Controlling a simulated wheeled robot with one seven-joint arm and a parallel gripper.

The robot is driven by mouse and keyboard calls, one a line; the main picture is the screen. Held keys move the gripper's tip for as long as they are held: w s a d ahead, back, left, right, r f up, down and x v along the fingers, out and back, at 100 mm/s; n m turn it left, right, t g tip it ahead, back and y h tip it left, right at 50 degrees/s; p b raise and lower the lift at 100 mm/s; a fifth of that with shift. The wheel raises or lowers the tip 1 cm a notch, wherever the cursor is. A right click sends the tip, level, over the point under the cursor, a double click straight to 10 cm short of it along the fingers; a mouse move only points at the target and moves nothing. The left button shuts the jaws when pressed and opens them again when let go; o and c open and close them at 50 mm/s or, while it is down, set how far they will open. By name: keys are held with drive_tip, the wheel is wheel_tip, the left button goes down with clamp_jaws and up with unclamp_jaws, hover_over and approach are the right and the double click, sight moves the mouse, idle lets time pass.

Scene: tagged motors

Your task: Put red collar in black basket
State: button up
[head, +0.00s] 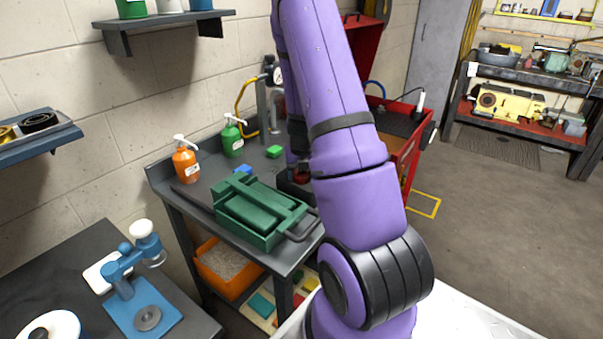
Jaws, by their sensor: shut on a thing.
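My purple arm reaches over the bench and hides much of its right part. My gripper (300,168) points down at the bench's right end, partly hidden behind the arm. It is shut on a small red thing, which looks like the red collar (301,178). Just below it is a dark, low container that looks like the black basket (287,188). The arm covers its right side. I cannot tell whether the collar is inside the basket or just above it.
A green vise-like tool (258,212) lies on the bench left of the gripper. A green block (274,152), a blue block (243,169), an orange bottle (186,162) and a green bottle (232,140) stand behind. A gauge stand (264,108) rises near the wall.

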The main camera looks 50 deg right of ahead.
drive_tip(key=shift+f, duration=0.35)
drive_tip(key=shift+f, duration=0.2)
drive_tip(key=o, duration=0.9)
drive_tip(key=shift+r, duration=0.1)
